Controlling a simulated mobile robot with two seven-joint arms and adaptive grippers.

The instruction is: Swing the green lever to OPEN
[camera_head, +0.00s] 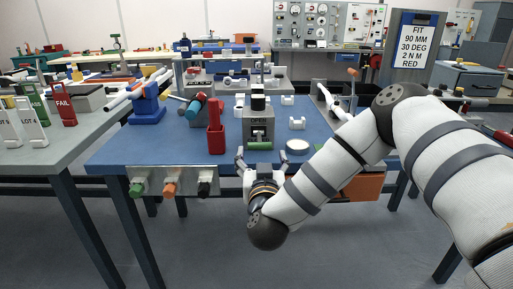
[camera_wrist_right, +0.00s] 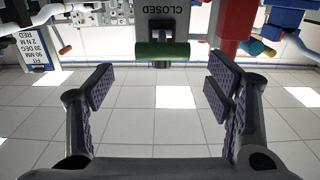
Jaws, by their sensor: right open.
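The green lever (camera_head: 259,145) is a short horizontal bar low on the front of a grey fixture (camera_head: 259,125) on the blue bench. In the right wrist view, which is upside down, the green lever (camera_wrist_right: 161,51) lies across the fixture below a plate reading CLOSED (camera_wrist_right: 160,9). My right gripper (camera_head: 262,158) is open and empty at the bench's front edge, just in front of the lever. In the wrist view the lever is beyond the right gripper's spread fingers (camera_wrist_right: 162,88), roughly centred between them and not touched. My left gripper is not in view.
A red holder (camera_head: 216,135) stands left of the fixture, and a round white disc (camera_head: 298,146) lies to its right. A panel with green, orange and black knobs (camera_head: 171,184) hangs at the bench front. A sign (camera_head: 413,46) reads FIT 90 MM 30 DEG 2 N M RED.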

